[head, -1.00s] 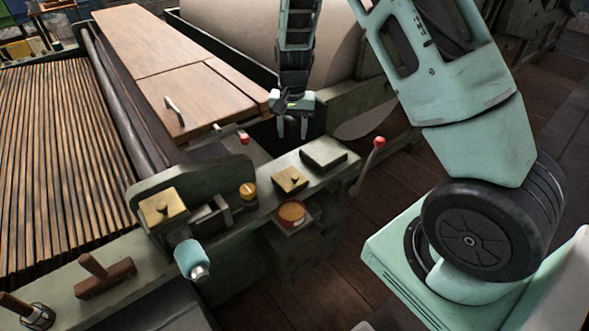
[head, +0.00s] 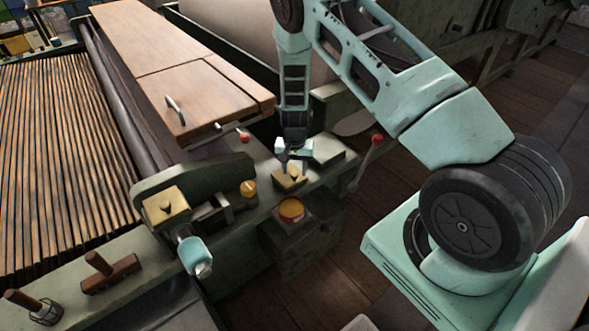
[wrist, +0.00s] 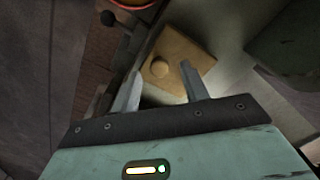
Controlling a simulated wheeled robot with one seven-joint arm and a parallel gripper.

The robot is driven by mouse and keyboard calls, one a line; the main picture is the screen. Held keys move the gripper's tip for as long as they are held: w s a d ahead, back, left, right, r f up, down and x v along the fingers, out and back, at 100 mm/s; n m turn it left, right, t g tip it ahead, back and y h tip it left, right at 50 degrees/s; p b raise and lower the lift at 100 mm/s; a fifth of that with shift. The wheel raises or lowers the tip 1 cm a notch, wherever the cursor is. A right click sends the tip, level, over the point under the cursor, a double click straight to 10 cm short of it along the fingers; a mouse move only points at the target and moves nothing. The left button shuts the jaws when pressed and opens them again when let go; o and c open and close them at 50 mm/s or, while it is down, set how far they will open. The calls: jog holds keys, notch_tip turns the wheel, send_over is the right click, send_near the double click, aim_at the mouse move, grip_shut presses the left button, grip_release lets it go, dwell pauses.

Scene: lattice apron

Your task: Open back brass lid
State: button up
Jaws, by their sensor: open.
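The back brass lid (head: 288,181) is a small square plate with a round knob, lying flat on the green machine rail. In the wrist view the lid (wrist: 186,58) and its knob show just beyond the fingertips. My gripper (head: 287,166) hangs just above and behind the lid. In the wrist view my gripper (wrist: 157,80) is open, with nothing between its fingers; the knob lies ahead, roughly between the tips. A second brass lid (head: 167,204) with a knob sits nearer, at the left. Whether a finger touches the back lid cannot be told.
A red-knobbed lever (head: 368,163) rises at the right. A wooden cover (head: 205,95) lies at the left.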

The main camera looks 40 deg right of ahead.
jog(key=shift+f, duration=0.75)
grip_shut()
jog(key=shift+r, duration=0.1)
